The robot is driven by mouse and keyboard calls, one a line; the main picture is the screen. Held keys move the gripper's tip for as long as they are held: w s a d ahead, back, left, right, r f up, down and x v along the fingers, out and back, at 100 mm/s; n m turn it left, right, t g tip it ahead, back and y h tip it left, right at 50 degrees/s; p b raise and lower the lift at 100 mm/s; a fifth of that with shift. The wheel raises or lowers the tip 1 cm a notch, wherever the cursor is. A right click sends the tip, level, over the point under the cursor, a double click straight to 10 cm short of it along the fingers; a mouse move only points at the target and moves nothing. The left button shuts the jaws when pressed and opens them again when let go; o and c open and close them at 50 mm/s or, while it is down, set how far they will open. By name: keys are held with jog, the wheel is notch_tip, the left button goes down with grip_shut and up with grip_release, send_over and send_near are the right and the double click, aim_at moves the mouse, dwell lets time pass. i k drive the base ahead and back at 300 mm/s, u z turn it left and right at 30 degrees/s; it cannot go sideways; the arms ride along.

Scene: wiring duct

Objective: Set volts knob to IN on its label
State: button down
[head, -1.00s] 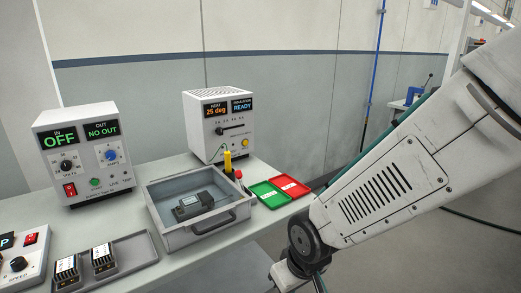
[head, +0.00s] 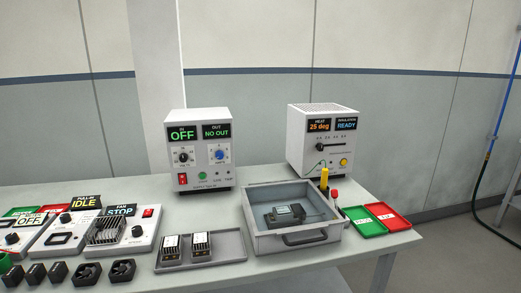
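The power supply (head: 201,175) is a white box at the back middle of the bench in the head view. Its green displays read IN OFF and OUT NO OUT. The volts knob (head: 183,157) is the black knob on a white dial at the left of its front. A blue knob (head: 219,155) sits to its right, and a red switch (head: 183,178) is below it. The fine label marks and the exact pointer direction are too small to read. My gripper is not in view.
A second white box (head: 323,150) showing 25 deg and READY stands to the right. In front are a grey open bin (head: 262,241) with a dark device in it, a grey tray (head: 232,250), and green (head: 354,214) and red trays (head: 392,222). Panels and fans crowd the left.

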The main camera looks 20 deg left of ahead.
aim_at(183, 157)
jog(key=u, duration=1.3)
jog(key=k, duration=0.55)
jog(key=u, duration=0.85)
jog(key=i, duration=1.35)
jog(key=z, duration=0.6)
jog(key=i, duration=0.35)
jog(key=z, duration=0.45)
